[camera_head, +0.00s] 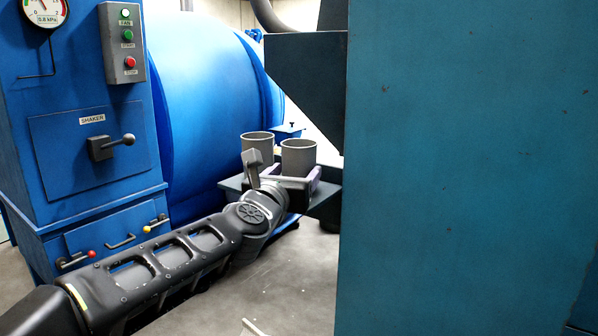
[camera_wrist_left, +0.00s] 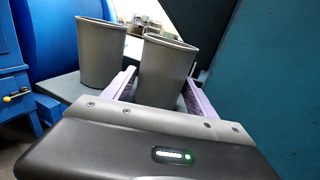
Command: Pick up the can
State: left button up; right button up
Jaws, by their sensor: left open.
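Two grey open-topped cans stand upright side by side on a small shelf (camera_head: 232,184). The right can (camera_head: 298,158) also shows in the left wrist view (camera_wrist_left: 165,72). The left can (camera_head: 257,146) also shows there (camera_wrist_left: 101,55), outside the jaws. My left gripper (camera_head: 293,176) is open, with its pale purple fingers (camera_wrist_left: 160,92) on either side of the right can's lower part. I cannot tell whether the fingers touch it. The can's base is hidden behind the gripper body. My right gripper is not in view.
A large blue-green panel (camera_head: 470,170) fills the right side, close to the cans. A blue cabinet (camera_head: 85,110) with levers and a control box (camera_head: 123,42) stands at left. A blue drum (camera_head: 205,95) is behind. Grey floor (camera_head: 285,285) is open in front.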

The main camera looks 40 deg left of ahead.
aim_at(303, 164)
pick_arm(q)
jog(key=x, duration=0.5)
jog(key=shift+w+r+b, duration=0.1)
jog(key=shift+w+b, duration=0.05)
jog(key=shift+b, duration=0.15)
jog(key=shift+c, duration=0.5)
jog(key=c, duration=1.1)
